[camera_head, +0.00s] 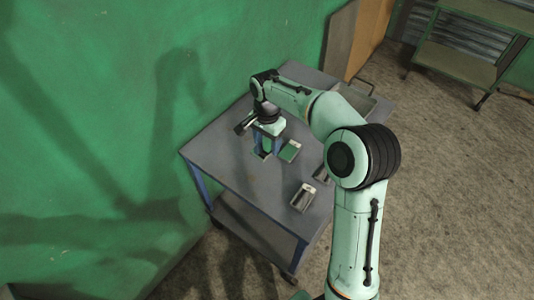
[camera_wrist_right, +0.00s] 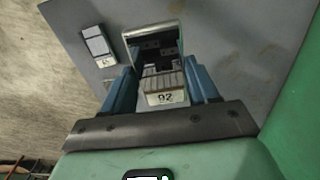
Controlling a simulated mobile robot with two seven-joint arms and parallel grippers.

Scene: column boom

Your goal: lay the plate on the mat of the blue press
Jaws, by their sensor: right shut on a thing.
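My right gripper (camera_head: 263,152) points down over the grey table, its two blue fingers spread around a small piece. The right wrist view shows the gripper (camera_wrist_right: 163,76) from behind, shut on a small ribbed piece with a pale numbered label, which I take for the plate (camera_wrist_right: 165,97). I cannot tell which is the blue press. My left gripper is not in view.
The grey table (camera_head: 232,166) has blue legs and a lower shelf. A shallow tray (camera_head: 362,104) sits at its far right, partly behind my right arm. The green wall (camera_head: 90,120) stands close on the left. The table's left part is bare.

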